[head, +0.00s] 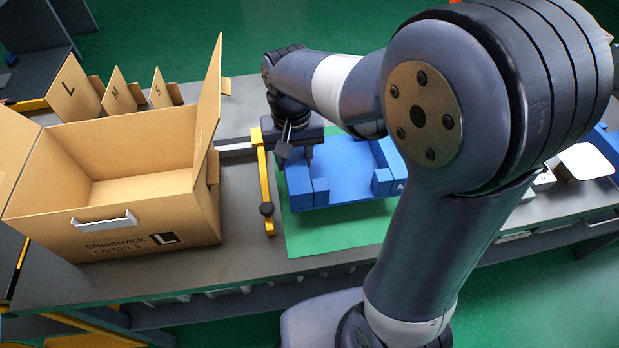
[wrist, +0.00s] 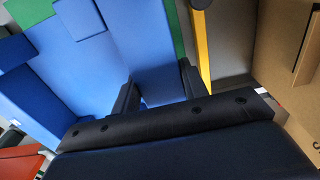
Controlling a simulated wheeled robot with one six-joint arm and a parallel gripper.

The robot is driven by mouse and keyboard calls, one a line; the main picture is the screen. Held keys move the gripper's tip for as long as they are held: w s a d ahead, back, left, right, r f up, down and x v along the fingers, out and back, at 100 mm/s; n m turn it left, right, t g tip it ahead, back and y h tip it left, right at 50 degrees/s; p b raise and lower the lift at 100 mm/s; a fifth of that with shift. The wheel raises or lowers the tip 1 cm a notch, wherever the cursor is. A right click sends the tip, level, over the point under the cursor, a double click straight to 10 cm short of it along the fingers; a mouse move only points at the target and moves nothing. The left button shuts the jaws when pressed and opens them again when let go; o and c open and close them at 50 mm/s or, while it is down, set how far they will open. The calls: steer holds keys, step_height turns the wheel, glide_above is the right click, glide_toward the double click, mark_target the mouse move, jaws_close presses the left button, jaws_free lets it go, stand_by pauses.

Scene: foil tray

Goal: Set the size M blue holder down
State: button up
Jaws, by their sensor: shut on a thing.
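The blue holder (head: 345,172) is a flat tray with raised corner blocks, and an M shows near its right front corner in the head view. It is on or just above the green mat (head: 305,236); I cannot tell whether it touches. My gripper (head: 309,152) is at the holder's left side, shut on its raised blue wall. In the wrist view the blue holder (wrist: 85,75) fills the left and middle, with my gripper's fingers (wrist: 158,98) on either side of a blue block. My arm hides part of the holder's right side.
An open cardboard carton (head: 150,225) marked L stands left on the grey bench (head: 245,250). A yellow bar (head: 265,190) runs between carton and mat. Dividers L, M and S (head: 118,90) stand behind the carton. White items (head: 585,160) lie at the right.

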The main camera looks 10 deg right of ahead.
step_height(320, 180, down, 8)
steer(key=shift+r, duration=0.1)
stand_by(0.4)
steer(key=o, duration=1.3)
steer(key=shift+o, duration=0.2)
step_height(320, 180, up, 12)
